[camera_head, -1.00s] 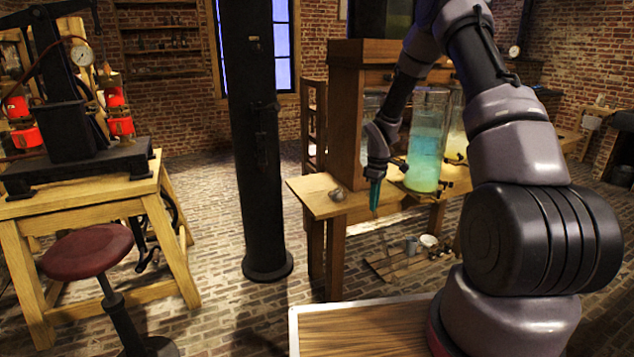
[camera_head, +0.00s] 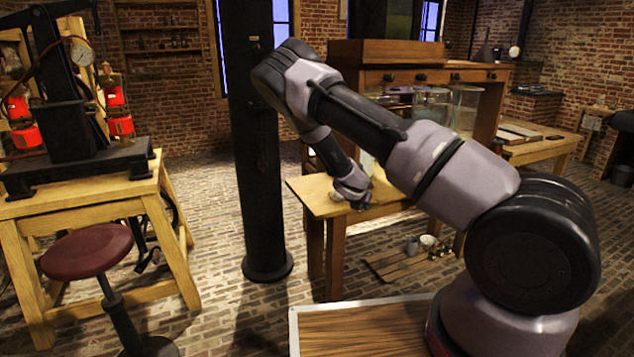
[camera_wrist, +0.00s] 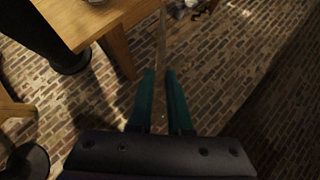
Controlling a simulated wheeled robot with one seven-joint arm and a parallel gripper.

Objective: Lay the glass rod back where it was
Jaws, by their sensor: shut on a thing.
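My gripper (camera_wrist: 161,74) has its two teal fingers closed on a thin, pale rod, which I take to be the glass rod (camera_wrist: 161,42). The rod runs away past the fingertips in the wrist view, over the brick floor beside a wooden table corner. In the head view my gripper (camera_head: 358,198) is at the front edge of the wooden bench (camera_head: 318,198), and the rod cannot be made out there. Glass jars (camera_head: 466,105) stand on the bench, partly hidden by my arm.
A wooden cabinet with drawers (camera_head: 430,55) stands behind the jars. A black column (camera_head: 256,190) is left of the bench. A slatted board with small vessels (camera_head: 392,264) lies on the floor. A red stool (camera_head: 87,251) and a wooden stand (camera_head: 90,200) are at left.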

